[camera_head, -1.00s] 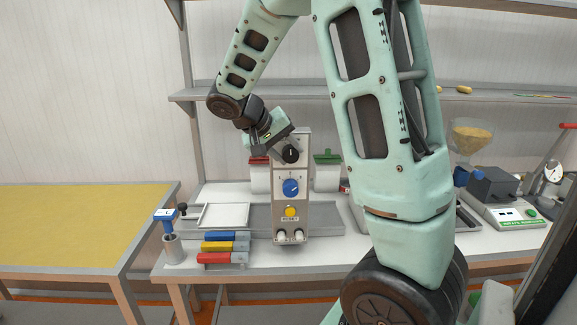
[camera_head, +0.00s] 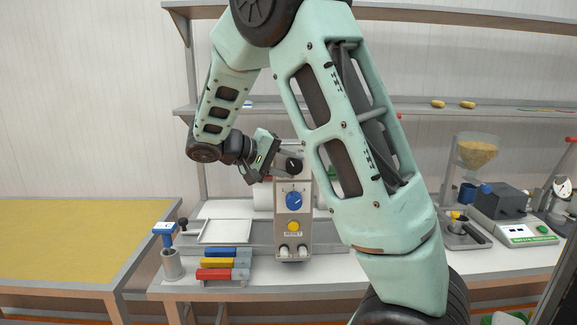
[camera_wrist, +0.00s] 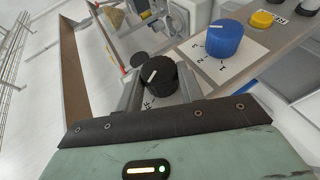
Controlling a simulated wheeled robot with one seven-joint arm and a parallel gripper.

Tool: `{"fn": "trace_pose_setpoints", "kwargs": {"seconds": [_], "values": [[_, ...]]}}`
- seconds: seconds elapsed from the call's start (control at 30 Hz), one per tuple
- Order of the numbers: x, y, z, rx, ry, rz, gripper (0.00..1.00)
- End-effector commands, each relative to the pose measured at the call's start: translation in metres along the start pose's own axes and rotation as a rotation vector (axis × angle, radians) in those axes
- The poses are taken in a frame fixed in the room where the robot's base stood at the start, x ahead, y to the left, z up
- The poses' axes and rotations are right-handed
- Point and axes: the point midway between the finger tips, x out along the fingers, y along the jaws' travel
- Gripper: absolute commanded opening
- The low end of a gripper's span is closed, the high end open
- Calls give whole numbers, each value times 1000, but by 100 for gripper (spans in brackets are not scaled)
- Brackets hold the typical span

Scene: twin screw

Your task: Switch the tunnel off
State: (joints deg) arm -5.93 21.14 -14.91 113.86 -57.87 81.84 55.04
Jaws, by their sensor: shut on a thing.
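A grey upright control panel (camera_head: 279,240) stands on the bench. Near its top is a black knob (camera_head: 293,165) with a white line, also in the wrist view (camera_wrist: 160,75). Letters ending in "FF" show beside it, partly covered by my finger. My gripper (camera_head: 288,166) reaches in from the left, its two fingers on either side of the knob, shut on it. A blue knob (camera_head: 295,200) with numbers around it sits below; it is also in the wrist view (camera_wrist: 224,38). A yellow button (camera_head: 293,226) marked RESET is lower still. I cannot tell exactly where the black knob's line points.
Left of the panel are a white tray (camera_head: 226,232), blue, yellow and red bars (camera_head: 222,262), and a blue-handled tool in a metal cup (camera_head: 172,262). A scale (camera_head: 522,235) and a hopper (camera_head: 476,152) stand right. My arm hides part of the bench.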

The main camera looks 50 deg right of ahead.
Motion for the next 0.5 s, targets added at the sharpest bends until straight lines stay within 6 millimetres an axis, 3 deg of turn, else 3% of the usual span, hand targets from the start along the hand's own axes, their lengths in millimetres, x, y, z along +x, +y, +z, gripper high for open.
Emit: {"fn": "trace_pose_setpoints", "kwargs": {"seconds": [0.27,0.3,0.33,0.37,0.5], "values": [[0,0,0,-2,1,0,15],[0,0,0,-1,1,0,46],[0,0,0,-1,1,0,54],[0,0,0,-1,1,0,59],[0,0,0,-1,1,0,59]]}}
